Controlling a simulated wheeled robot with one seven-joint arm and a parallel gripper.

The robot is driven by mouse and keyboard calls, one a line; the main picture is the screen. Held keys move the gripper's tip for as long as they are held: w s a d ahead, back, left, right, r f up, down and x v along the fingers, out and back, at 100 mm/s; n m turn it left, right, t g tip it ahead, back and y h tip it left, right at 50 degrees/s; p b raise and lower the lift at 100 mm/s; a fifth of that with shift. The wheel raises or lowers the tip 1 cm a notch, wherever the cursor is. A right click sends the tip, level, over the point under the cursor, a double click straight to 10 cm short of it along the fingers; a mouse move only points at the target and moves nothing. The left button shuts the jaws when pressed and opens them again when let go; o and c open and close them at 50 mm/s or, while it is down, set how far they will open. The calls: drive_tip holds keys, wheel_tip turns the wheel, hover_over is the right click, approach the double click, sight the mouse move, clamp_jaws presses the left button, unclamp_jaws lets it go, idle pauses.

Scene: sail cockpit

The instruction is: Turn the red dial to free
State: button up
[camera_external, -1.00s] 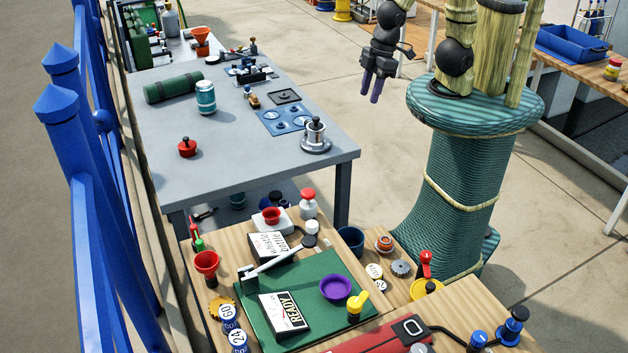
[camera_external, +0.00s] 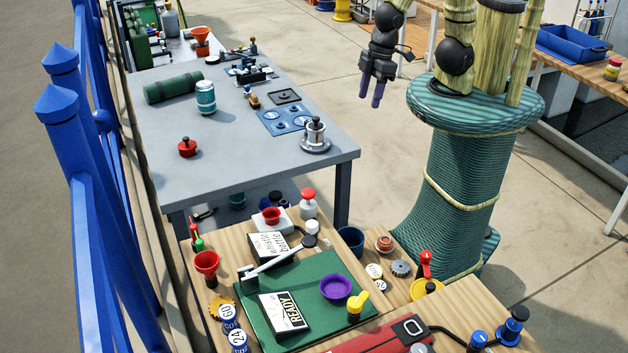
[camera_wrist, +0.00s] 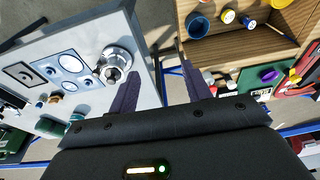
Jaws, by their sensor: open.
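Several red parts could be the dial, and I cannot read the word "free" on any of them. A red round piece with a black knob (camera_external: 187,148) sits on the grey table. A red upright handle (camera_external: 426,264) stands on a yellow disc (camera_external: 427,288) at the wooden bench's right side. An orange-red ringed knob (camera_external: 384,243) is near it. My gripper (camera_external: 370,92) hangs high, right of the grey table and apart from everything. In the wrist view my gripper (camera_wrist: 158,62) has its two purple fingers spread, with nothing between them.
The grey table (camera_external: 230,160) holds a silver winch (camera_external: 315,138), a teal can (camera_external: 205,97) and a green roll (camera_external: 172,88). The wooden bench (camera_external: 245,240) is crowded, with a purple bowl (camera_external: 336,287) and a white-knobbed lever (camera_external: 280,258). Blue railing (camera_external: 90,180) runs along the left.

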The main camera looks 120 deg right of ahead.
drive_tip(key=w+a+f+g+p, duration=0.1)
drive_tip(key=w+a, duration=0.3)
drive_tip(key=a, duration=0.3)
drive_tip(key=g+p, duration=0.1)
drive_tip(key=p, duration=0.3)
hover_over(426, 254)
wheel_tip(426, 254, down, 10)
drive_tip(key=shift+r, duration=0.15)
wheel_tip(426, 254, down, 17)
drive_tip(key=p, duration=0.2)
drive_tip(key=shift+f+p, duration=0.2)
drive_tip(key=shift+p, duration=0.1)
drive_tip(key=shift+c, duration=0.2)
drive_tip(key=c, duration=1)
